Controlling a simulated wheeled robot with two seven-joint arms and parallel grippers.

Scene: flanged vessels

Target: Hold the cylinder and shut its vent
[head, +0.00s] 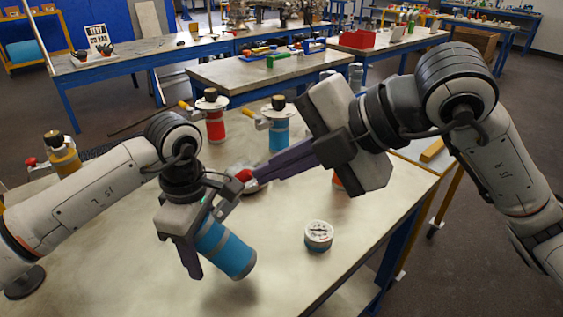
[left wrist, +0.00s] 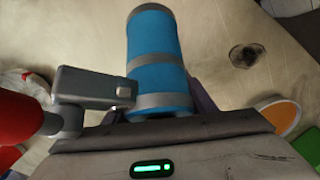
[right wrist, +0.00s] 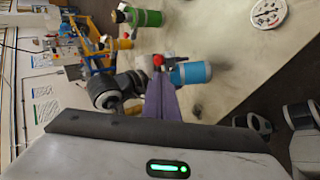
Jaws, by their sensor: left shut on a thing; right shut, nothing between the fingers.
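A blue cylinder (head: 230,251) with grey bands hangs tilted above the table, held by my left gripper (head: 207,238), which is shut on it. It fills the middle of the left wrist view (left wrist: 156,55). A grey valve block (left wrist: 92,88) with a red knob (left wrist: 18,122) sticks out from its neck end; the red knob also shows in the head view (head: 243,174). My right gripper (head: 249,178) is shut and empty, its purple fingers pointing at the red knob. In the right wrist view the fingertips (right wrist: 159,76) appear close to the knob; contact cannot be told.
Standing on the table (head: 120,210) are a yellow cylinder (head: 65,158), a red cylinder (head: 215,125) and another blue cylinder (head: 279,134). An orange one (head: 337,181) is partly hidden behind my right gripper. A round gauge (head: 318,235) sits on the right. The front is clear.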

